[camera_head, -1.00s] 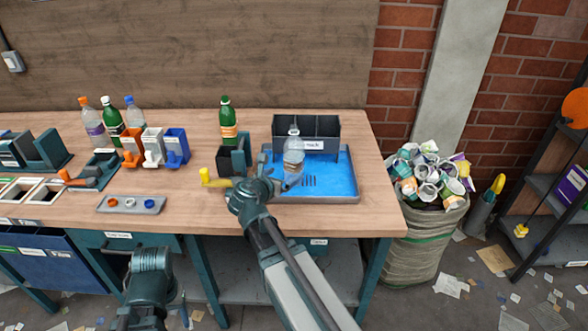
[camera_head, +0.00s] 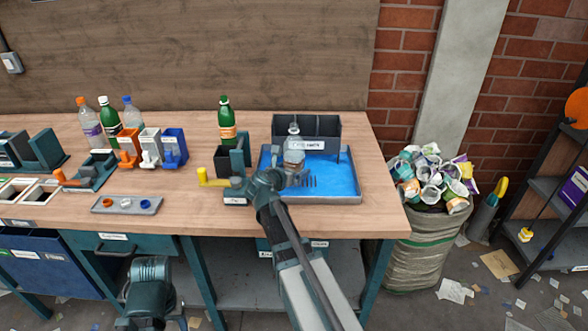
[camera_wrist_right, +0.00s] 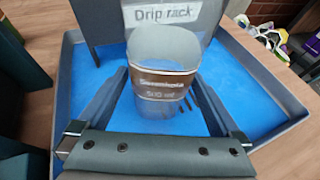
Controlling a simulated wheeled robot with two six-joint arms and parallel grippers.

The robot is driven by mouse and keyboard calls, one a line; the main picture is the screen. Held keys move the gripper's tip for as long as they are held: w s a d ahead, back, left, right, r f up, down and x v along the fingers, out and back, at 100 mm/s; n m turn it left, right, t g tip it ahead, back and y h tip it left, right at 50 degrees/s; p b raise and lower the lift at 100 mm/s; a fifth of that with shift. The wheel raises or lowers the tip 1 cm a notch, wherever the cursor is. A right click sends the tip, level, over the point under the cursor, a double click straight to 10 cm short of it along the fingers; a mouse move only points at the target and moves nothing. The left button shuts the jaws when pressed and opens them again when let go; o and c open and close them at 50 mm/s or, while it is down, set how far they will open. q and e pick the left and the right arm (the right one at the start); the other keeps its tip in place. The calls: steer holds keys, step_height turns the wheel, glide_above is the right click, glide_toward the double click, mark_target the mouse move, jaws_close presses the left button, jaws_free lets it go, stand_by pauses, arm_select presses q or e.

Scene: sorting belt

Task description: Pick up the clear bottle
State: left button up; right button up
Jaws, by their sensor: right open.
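The clear bottle (camera_head: 293,150) stands upright in the blue-floored drip tray (camera_head: 335,190), just in front of the grey drip rack. In the right wrist view the bottle (camera_wrist_right: 163,80) has a brown label and stands between the two fingers of my right gripper (camera_wrist_right: 160,105). The fingers are apart, one on each side of it, and I see no clear contact. In the head view my right gripper (camera_head: 288,178) is low over the tray at the bottle's near side. My left arm shows at the bottom left; its gripper jaws are not visible.
The drip rack (camera_head: 320,128) stands right behind the bottle. A green bottle (camera_head: 226,120) in a holder and a yellow-handled fixture (camera_head: 213,178) stand left of the tray. Several bottles and coloured bins are further left. A full sack (camera_head: 425,235) stands right of the table.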

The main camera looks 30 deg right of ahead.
steer(key=shift+d, duration=0.1)
steer(key=shift+c, duration=0.6)
steer(key=c, duration=1.2)
steer(key=shift+r, duration=0.1)
